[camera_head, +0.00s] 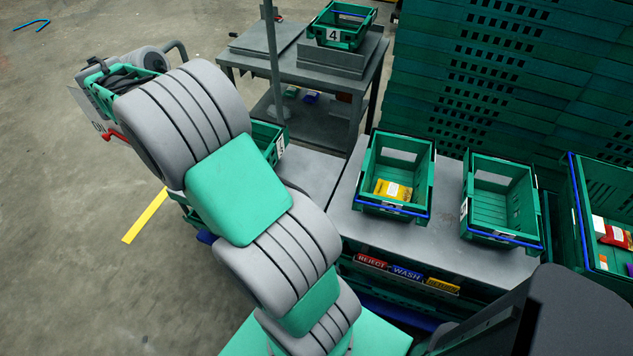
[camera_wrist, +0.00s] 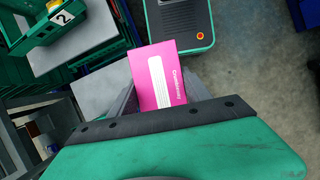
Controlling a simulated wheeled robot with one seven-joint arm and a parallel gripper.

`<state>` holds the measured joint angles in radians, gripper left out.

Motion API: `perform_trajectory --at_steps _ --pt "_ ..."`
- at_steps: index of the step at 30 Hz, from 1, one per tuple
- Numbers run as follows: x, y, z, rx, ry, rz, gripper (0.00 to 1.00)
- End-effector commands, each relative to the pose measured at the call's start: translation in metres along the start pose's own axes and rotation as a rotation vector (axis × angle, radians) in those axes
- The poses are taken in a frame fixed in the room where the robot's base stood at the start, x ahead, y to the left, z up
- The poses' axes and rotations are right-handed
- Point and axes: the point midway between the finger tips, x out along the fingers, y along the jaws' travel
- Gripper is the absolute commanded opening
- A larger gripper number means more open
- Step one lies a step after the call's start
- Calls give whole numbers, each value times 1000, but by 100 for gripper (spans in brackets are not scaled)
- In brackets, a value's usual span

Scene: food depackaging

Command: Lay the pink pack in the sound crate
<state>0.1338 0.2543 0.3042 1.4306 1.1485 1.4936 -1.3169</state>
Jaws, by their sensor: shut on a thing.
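The pink pack (camera_wrist: 170,62) shows in the wrist view, flat-faced with a white label panel. My gripper (camera_wrist: 157,88) is shut on it, with the pack standing out beyond the fingers. The pack is not seen in the head view. A green crate (camera_head: 432,174) on the grey bench holds a yellow pack (camera_head: 393,190). A crate marked 2 (camera_wrist: 37,37) with something yellow in it is at top left in the wrist view, apart from the pack. Right of the first crate is an empty green crate (camera_head: 491,190). I cannot tell which crate is sound.
A crate marked 4 (camera_head: 358,42) stands on a back table (camera_head: 243,62). Another crate (camera_head: 262,130) is partly behind my arm. A larger crate (camera_head: 575,215) at right holds several packs. Reject (camera_head: 371,261) and wash (camera_head: 407,272) signs are on the bench front. Stacked green crates (camera_head: 560,60) fill the back right.

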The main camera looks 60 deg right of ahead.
Motion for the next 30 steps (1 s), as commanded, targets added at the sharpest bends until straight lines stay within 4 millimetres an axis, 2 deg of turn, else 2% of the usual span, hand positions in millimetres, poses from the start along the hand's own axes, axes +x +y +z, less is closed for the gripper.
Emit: perform_trajectory --at_steps 1,5,6,8,9,13,15,18,22,24,26,28,30 --pt "13 32 9 7 -1 -2 9" --pt "41 110 48 -18 0 9 9" --pt "51 133 64 -27 0 13 9" --pt "68 166 91 -42 0 20 9" --pt "80 186 111 -53 1 25 9" --pt "121 238 182 -85 0 38 9" --pt "143 258 221 -101 1 44 9" --pt "171 275 273 -123 0 54 9" --pt "196 283 320 -144 0 61 9" --pt "203 285 334 -153 0 65 9" --pt "207 287 340 -157 0 66 9" --pt "210 293 336 -162 0 65 9" --pt "214 306 325 -165 0 64 9"
